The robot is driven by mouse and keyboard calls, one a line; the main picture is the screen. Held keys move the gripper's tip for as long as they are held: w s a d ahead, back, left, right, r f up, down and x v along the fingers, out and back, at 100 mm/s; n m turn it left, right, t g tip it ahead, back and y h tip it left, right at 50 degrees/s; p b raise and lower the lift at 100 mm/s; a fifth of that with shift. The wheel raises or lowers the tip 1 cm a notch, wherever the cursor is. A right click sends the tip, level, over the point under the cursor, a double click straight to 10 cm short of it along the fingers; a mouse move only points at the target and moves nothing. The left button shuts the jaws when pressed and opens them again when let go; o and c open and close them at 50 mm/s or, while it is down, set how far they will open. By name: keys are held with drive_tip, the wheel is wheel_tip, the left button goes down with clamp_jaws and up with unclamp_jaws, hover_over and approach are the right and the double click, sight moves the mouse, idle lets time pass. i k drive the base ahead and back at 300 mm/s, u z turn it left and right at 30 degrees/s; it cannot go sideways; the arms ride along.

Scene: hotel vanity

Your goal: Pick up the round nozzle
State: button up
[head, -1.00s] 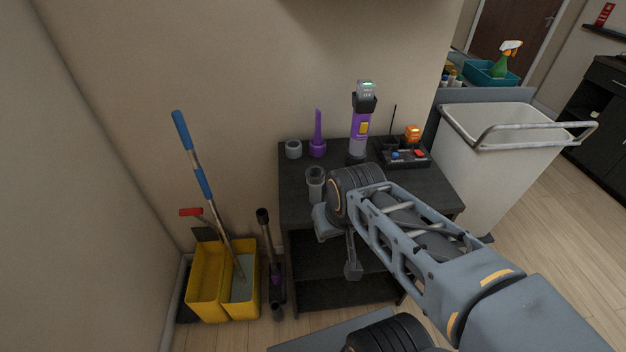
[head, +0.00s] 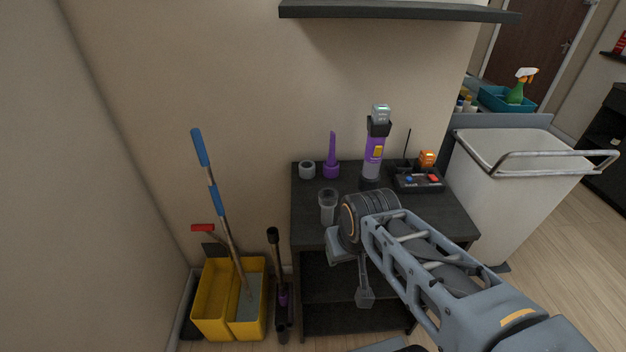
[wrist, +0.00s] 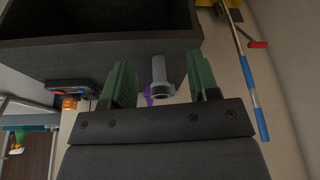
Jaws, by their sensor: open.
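A grey tube with a wider round mouth, which looks like the round nozzle (head: 327,208), stands upright near the front edge of the dark table (head: 425,210). My gripper (head: 352,268) is open and empty, in front of the table and to the right of the nozzle in the head view. In the wrist view, the nozzle (wrist: 159,72) shows in the gap between the two green fingers of my gripper (wrist: 161,80), apart from both. A short grey ring-shaped piece (head: 307,170) and a purple pointed nozzle (head: 331,166) stand farther back.
A purple handheld vacuum (head: 373,155) and a dark tray with a radio-like item (head: 418,180) stand at the table's back right. A yellow mop bucket (head: 228,300) and a dark tube (head: 275,260) are left of the table. A pale cart (head: 500,190) is right. A shelf (head: 400,12) hangs above.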

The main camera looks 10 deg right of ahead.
sight(327, 197)
drive_tip(key=k, duration=0.5)
drive_tip(key=u, duration=1.25)
drive_tip(key=i, duration=1.1)
drive_tip(key=z, duration=1.85)
